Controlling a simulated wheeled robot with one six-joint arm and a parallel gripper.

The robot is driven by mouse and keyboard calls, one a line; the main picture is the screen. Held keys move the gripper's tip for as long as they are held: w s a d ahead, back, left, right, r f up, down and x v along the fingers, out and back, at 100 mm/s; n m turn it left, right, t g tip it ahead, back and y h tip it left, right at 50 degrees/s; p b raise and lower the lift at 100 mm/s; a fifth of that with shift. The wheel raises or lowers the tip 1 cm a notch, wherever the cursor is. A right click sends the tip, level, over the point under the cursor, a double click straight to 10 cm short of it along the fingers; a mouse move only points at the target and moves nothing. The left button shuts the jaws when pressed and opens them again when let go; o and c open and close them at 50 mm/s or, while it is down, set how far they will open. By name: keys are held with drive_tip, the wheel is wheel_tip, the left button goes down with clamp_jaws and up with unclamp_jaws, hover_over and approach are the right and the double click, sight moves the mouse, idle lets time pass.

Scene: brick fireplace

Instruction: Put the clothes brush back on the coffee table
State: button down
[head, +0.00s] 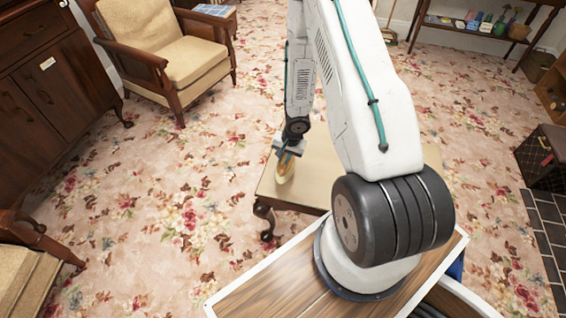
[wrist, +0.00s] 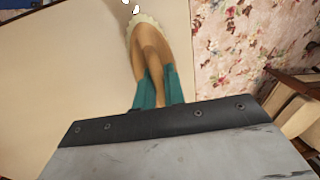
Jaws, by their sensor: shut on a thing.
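The clothes brush (wrist: 147,45) has a tan wooden body with a pale bristle edge. In the wrist view its handle lies between the teal fingers of my gripper (wrist: 154,88), which is shut on it. In the head view the brush (head: 285,170) hangs below my gripper (head: 287,150), over the left part of the coffee table (head: 310,187). The coffee table has a plain beige top and dark carved legs; its bare top (wrist: 70,80) also fills much of the wrist view. I cannot tell whether the brush touches the top.
A cushioned armchair (head: 190,60) stands at the back left, beside a dark wooden cabinet (head: 50,80). A shelf with small items (head: 480,25) is at the back right, and a dark box (head: 545,155) at the right. The visible tabletop is clear; floral carpet surrounds it.

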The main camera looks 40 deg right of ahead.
drive_tip(key=shift+w, duration=0.3)
drive_tip(key=shift+f, duration=0.35)
drive_tip(key=shift+w+f, duration=0.1)
drive_tip(key=shift+f, duration=1.35)
drive_tip(key=shift+f, duration=0.1)
drive_tip(key=c, duration=1.5)
unclamp_jaws()
